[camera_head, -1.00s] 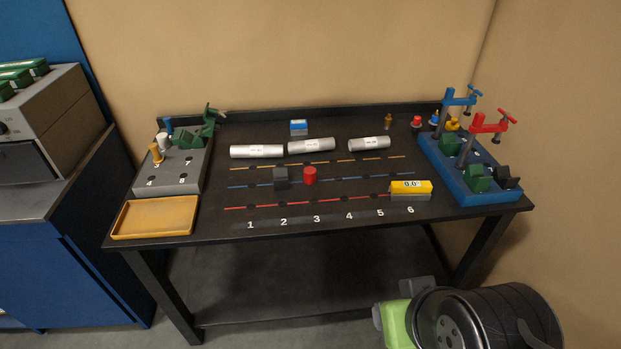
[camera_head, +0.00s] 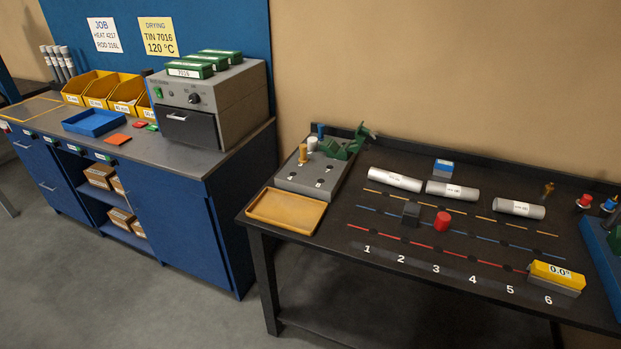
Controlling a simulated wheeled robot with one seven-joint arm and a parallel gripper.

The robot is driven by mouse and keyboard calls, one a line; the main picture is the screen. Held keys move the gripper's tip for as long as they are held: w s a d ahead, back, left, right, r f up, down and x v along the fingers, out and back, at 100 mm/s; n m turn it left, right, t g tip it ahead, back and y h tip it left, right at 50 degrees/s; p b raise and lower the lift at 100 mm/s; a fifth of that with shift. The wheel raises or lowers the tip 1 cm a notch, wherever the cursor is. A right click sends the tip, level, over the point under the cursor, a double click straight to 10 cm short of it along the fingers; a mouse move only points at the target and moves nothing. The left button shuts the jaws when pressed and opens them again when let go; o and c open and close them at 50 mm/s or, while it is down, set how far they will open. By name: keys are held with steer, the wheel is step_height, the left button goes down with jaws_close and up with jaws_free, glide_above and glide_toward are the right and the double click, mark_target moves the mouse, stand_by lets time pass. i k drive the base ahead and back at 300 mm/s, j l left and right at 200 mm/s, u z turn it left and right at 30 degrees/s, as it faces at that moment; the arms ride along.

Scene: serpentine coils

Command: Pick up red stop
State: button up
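A short red cylinder (camera_head: 442,221), the likeliest red stop, stands upright on the dark table (camera_head: 330,275) between the blue and red lines, around number 3. A dark grey block (camera_head: 411,213) stands just left of it, with a small gap. Another red piece (camera_head: 584,202), round-topped, stands at the far right by the blue fixture. My gripper is not in view.
Grey tubes (camera_head: 395,179) lie behind the red cylinder. A yellow level box (camera_head: 556,274) sits front right. A grey block with pegs (camera_head: 312,178) and a yellow tray (camera_head: 286,211) occupy the left end. A blue cabinet (camera_head: 190,215) stands further left.

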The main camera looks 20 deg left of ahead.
mark_target(441, 223)
steer(key=i+j+u, duration=0.1)
steer(key=i+j, duration=1)
